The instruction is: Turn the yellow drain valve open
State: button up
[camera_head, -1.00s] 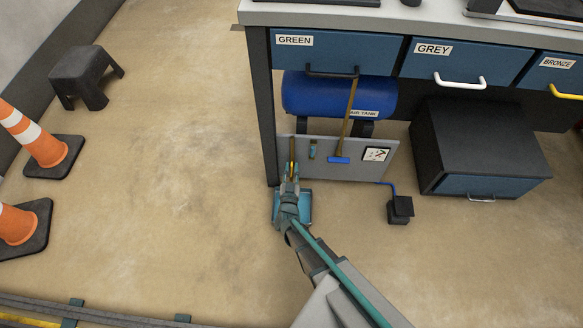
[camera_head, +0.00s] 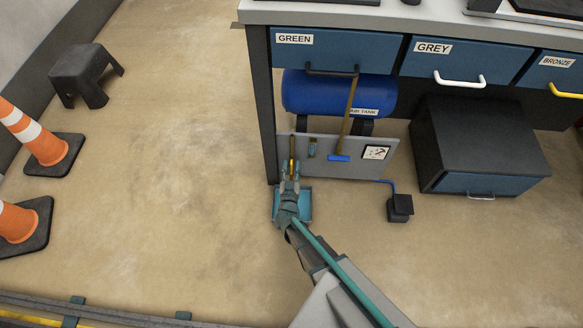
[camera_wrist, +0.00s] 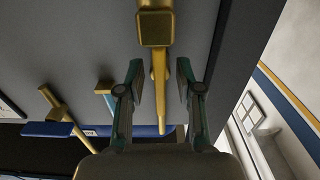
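The yellow drain valve (camera_head: 292,166) is on the grey panel under the bench, at the lower end of a brass pipe. In the wrist view its square yellow body (camera_wrist: 155,28) is at the top, and its long yellow handle (camera_wrist: 160,75) runs down between my fingers. My gripper (camera_wrist: 159,82) is open, with one finger on each side of the handle. Gaps show between the handle and both fingertips. In the head view my gripper (camera_head: 290,178) is just below the valve and hides part of the handle's lower end.
A blue-handled valve (camera_head: 339,159) and a small teal fitting (camera_head: 312,148) are to the right on the grey panel (camera_head: 360,172). A teal tray (camera_head: 306,205) lies on the floor beneath my gripper. A bench leg (camera_head: 264,110) stands close on the left.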

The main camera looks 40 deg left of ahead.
jog(key=v, duration=1.2)
